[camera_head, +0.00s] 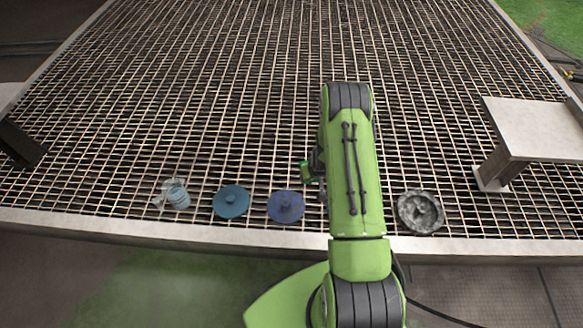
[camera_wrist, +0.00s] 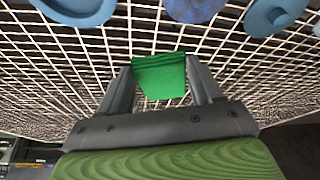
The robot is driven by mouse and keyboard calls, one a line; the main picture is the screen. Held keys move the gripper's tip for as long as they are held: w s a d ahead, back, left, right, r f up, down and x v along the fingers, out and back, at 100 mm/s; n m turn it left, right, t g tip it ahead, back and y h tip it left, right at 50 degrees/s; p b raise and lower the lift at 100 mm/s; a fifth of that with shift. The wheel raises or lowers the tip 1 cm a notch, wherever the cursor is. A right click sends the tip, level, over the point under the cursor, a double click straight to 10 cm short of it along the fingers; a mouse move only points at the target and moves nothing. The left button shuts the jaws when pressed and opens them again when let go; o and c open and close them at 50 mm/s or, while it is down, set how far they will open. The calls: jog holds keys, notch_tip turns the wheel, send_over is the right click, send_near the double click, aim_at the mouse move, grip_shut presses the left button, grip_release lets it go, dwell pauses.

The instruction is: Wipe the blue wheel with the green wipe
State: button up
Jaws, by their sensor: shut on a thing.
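My gripper (camera_wrist: 158,72) is shut on the green wipe (camera_wrist: 160,78), which spans between the two fingers in the wrist view. In the head view the wipe (camera_head: 305,172) shows as a small green piece at the left side of my arm, above the grating. Just below it in the picture lies a round violet-blue wheel-like disc (camera_head: 286,206) with a raised hub. A teal-blue disc (camera_head: 231,201) lies to its left. I cannot tell which is the blue wheel. The wipe looks apart from both. My arm hides most of the gripper in the head view.
A clear and blue object (camera_head: 175,193) stands left of the discs. A grey round wheel (camera_head: 420,212) lies right of my arm. A pale slab on a post (camera_head: 535,130) stands at the right. The grating behind is clear.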

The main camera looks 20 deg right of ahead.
jog(key=s+d+f+m+h, duration=0.1)
jog(key=s+d+f+m, duration=0.1)
jog(key=s+d+f, duration=0.4)
jog(key=s+d+f+m, duration=0.2)
jog(key=s+d+f, duration=0.2)
jog(key=d, duration=0.4)
notch_tip(320, 180, down, 6)
jog(key=b, duration=0.4)
jog(key=shift+s+a+f, duration=0.1)
jog(key=shift+s+f, duration=0.05)
jog(key=shift+f+b, duration=0.55)
jog(key=shift+b, duration=0.2)
